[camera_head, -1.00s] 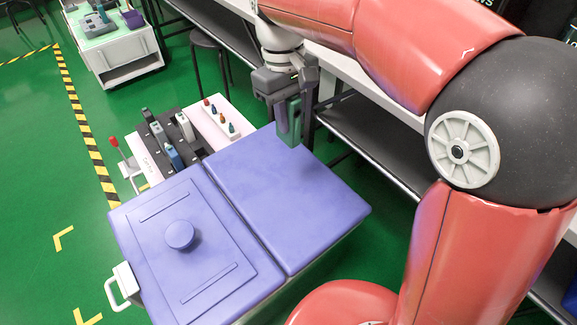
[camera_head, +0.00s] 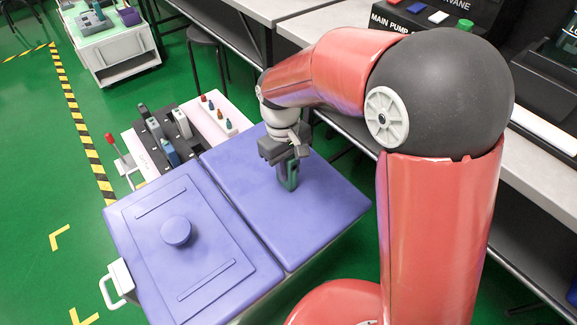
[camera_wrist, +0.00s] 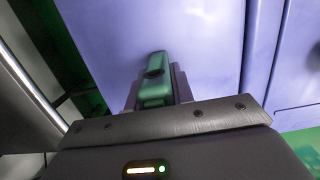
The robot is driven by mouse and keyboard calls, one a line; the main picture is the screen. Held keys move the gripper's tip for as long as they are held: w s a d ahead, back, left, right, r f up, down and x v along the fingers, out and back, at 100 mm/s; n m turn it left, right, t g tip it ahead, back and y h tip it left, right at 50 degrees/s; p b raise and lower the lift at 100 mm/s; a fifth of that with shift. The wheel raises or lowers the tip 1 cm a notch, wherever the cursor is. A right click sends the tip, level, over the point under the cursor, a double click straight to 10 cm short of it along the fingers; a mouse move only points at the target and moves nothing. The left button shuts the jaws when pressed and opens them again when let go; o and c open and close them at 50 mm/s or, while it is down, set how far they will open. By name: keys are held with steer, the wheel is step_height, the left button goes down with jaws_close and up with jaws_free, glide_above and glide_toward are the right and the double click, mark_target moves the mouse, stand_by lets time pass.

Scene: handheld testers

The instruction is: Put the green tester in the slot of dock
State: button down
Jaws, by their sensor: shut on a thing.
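The green tester (camera_head: 292,175) is in my gripper (camera_head: 288,176), above the right half of the blue-violet cart top (camera_head: 315,205). In the wrist view the green tester (camera_wrist: 155,80) stands between the two fingers (camera_wrist: 155,92), which are shut on it. I cannot tell whether its far end touches the cart top. A black rack (camera_head: 155,147), which looks like the dock, lies left of and beyond my gripper. It holds a grey-white tester (camera_head: 182,123), a blue tester (camera_head: 170,153) and a dark one (camera_head: 144,111). An empty slot is hard to make out.
A white strip with several coloured small bottles (camera_head: 217,113) lies right of the rack. A red-knobbed lever (camera_head: 112,142) stands to its left. The lid with a round knob (camera_head: 176,231) covers the cart's left half. A bench (camera_head: 430,130) runs along the right. Another cart (camera_head: 118,50) stands at far left.

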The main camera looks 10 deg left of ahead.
steer(key=shift+f, duration=0.15)
steer(key=c, duration=1.2)
jaws_free()
